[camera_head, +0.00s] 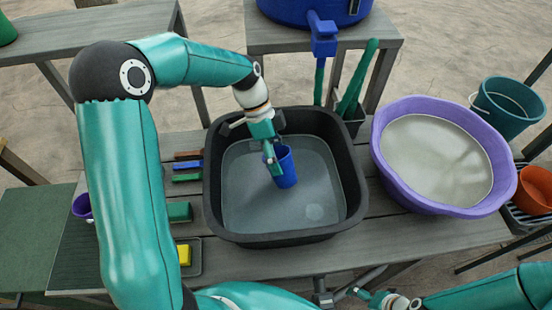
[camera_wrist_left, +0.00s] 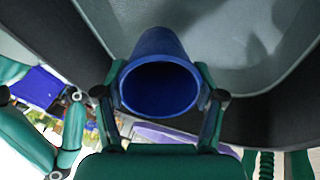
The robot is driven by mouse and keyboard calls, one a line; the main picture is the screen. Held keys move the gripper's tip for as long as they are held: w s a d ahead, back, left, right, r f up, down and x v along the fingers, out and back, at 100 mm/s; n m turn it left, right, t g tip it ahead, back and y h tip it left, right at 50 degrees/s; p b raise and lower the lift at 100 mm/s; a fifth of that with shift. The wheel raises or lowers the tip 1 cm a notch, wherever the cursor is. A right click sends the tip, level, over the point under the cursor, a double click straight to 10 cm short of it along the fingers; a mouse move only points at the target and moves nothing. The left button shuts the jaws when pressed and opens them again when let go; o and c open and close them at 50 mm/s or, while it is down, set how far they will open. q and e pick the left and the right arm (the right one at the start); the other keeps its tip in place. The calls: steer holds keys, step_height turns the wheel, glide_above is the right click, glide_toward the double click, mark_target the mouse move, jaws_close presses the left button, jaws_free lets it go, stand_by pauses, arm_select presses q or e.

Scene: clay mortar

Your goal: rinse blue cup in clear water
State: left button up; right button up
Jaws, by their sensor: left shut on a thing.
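The blue cup (camera_head: 284,168) is in the black basin (camera_head: 213,200), over its grey, clear-looking water (camera_head: 310,205). My left gripper (camera_head: 271,158) reaches down into the basin and is shut on the cup. In the left wrist view the cup (camera_wrist_left: 160,88) sits between the two fingers (camera_wrist_left: 160,105), its open mouth facing the camera. I cannot tell whether the cup's lower end is under water. My right gripper (camera_head: 360,295) shows small at the bottom edge, away from the basin; its jaws are unclear.
A purple tub (camera_head: 385,168) of cloudy liquid stands right of the basin. Brushes or blocks (camera_head: 187,166), a green block (camera_head: 180,212) and a yellow sponge (camera_head: 184,255) lie left. A blue container with a tap (camera_head: 323,38) stands behind. The table front is partly clear.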

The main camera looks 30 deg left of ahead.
mark_target(288, 167)
arm_select(q)
step_height(288, 167, up, 10)
steer(key=p, duration=0.6)
steer(key=shift+f, duration=0.2)
stand_by(0.9)
steer(key=shift+s+a+f+m+y, duration=0.25)
steer(key=shift+a+f+y, duration=0.15)
steer(key=shift+a+y, duration=0.15)
steer(key=shift+s+a+f+m+y, duration=0.1)
steer(key=shift+a+f+m+y, duration=0.2)
steer(key=shift+a+y, duration=0.2)
steer(key=shift+s+a+r+m+y, duration=0.15)
steer(key=shift+a+m+y, duration=0.1)
steer(key=shift+m, duration=0.2)
steer(key=d+r+m+t+y+p, duration=0.1)
steer(key=d+r+m+y, duration=0.1)
steer(key=d+r+m, duration=0.3)
steer(key=shift+d+r+t+y, duration=0.4)
steer(key=shift+d+r, duration=0.1)
steer(key=shift+d, duration=0.05)
